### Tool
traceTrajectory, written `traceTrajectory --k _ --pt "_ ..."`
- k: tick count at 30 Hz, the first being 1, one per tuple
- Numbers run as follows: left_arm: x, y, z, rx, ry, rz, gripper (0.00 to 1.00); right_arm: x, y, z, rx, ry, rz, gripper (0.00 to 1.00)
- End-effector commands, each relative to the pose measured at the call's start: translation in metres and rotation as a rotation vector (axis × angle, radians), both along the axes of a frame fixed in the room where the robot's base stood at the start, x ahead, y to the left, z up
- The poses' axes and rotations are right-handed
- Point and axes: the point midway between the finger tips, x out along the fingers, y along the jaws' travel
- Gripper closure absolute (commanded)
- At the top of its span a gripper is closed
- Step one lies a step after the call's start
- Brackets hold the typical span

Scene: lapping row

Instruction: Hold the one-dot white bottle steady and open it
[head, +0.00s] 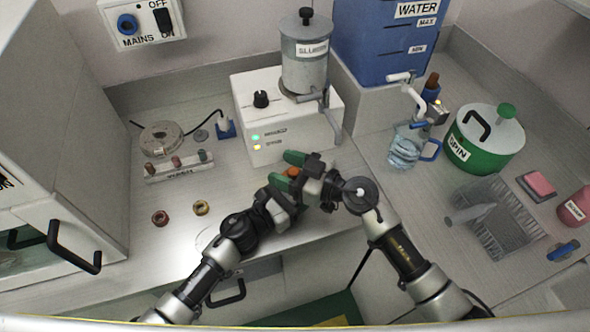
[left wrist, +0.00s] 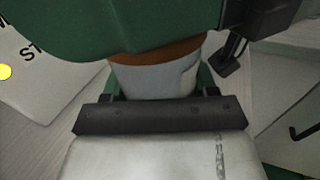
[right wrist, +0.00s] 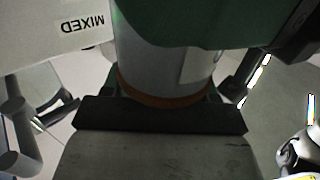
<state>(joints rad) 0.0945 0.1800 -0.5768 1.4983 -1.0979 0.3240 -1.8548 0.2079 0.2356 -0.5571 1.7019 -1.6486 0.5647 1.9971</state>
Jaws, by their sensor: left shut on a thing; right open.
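The bottle shows in the left wrist view as a pale grey-white body (left wrist: 155,82) with an orange-brown band, between the green finger pads. In the head view only an orange-brown bit (head: 292,172) shows between the grippers, and I cannot see its dot mark. My left gripper (head: 281,187) is shut on the bottle, in front of the white machine. My right gripper (head: 304,168) is open and close around the same bottle from the right. In the right wrist view the grey body (right wrist: 165,60) and orange-brown band lie between its fingers. The bottle is held above the counter.
Behind stands the white machine (head: 285,128) with a slurry canister (head: 305,62). A green spin drum (head: 480,143) and wire basket (head: 495,220) are right.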

Motion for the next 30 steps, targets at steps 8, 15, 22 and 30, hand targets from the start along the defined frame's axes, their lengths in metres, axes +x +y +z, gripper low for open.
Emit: traceTrajectory --k 8,15,22,30 --pt "-0.0001 -0.0001 0.0 0.0 0.0 0.0 0.84 0.0 -0.0001 0.0001 0.0 -0.001 0.0 0.54" --pt "-0.0001 -0.0001 0.0 0.0 0.0 0.0 0.84 0.0 -0.0004 0.0001 0.0 -0.001 0.0 0.91" --pt "-0.0001 -0.0001 0.0 0.0 0.0 0.0 0.84 0.0001 -0.0005 0.001 0.0 -0.001 0.0 1.0" --pt "0.0 0.0 0.0 0.0 0.0 0.0 0.84 0.0001 -0.0005 0.0008 0.0 -0.001 0.0 1.0"
